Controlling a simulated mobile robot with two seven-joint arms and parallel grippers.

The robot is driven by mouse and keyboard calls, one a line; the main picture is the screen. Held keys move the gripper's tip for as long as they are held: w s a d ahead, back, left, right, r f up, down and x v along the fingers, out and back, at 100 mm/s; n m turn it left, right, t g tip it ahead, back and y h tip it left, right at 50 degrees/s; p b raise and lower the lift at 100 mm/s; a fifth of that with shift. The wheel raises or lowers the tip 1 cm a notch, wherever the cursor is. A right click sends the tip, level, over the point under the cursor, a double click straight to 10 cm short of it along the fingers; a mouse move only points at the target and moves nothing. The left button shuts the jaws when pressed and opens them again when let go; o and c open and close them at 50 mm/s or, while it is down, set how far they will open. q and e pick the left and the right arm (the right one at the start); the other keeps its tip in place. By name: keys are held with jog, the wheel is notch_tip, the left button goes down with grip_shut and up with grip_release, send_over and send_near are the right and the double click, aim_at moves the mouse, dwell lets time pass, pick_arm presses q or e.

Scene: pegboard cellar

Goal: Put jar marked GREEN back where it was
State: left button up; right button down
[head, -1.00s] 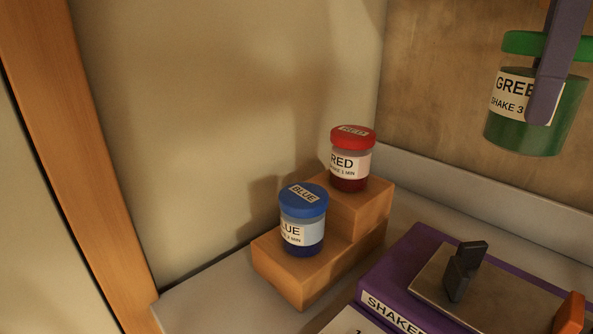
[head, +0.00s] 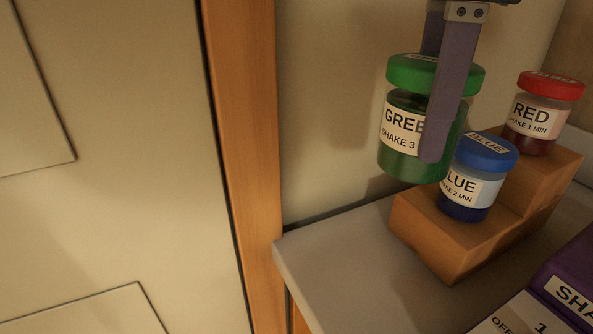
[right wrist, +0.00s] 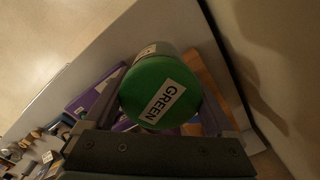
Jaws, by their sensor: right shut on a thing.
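The green-lidded jar marked GREEN (head: 405,165) is upright in the air in the head view, with liquid inside. My right gripper (head: 437,130) is shut on it, with a purple finger across its front. In the right wrist view the GREEN lid (right wrist: 160,90) sits between the fingers. The jar appears in front of and left of the blue jar (head: 477,190), which stands on the lower front step of a wooden stepped stand (head: 435,245). The red jar (head: 535,135) stands on the higher step. My left gripper is not in view.
The stand rests on a grey counter (head: 350,250) whose left end meets a wooden post (head: 240,150). The counter left of the stand is clear.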

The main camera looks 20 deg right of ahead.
jog(key=shift+f, duration=8.05)
jog(key=shift+c, duration=0.7)
grip_release()
jog(key=shift+f+b, duration=0.2)
jog(key=shift+b, duration=0.1)
jog(key=shift+o, duration=0.7)
jog(key=shift+r, duration=0.15)
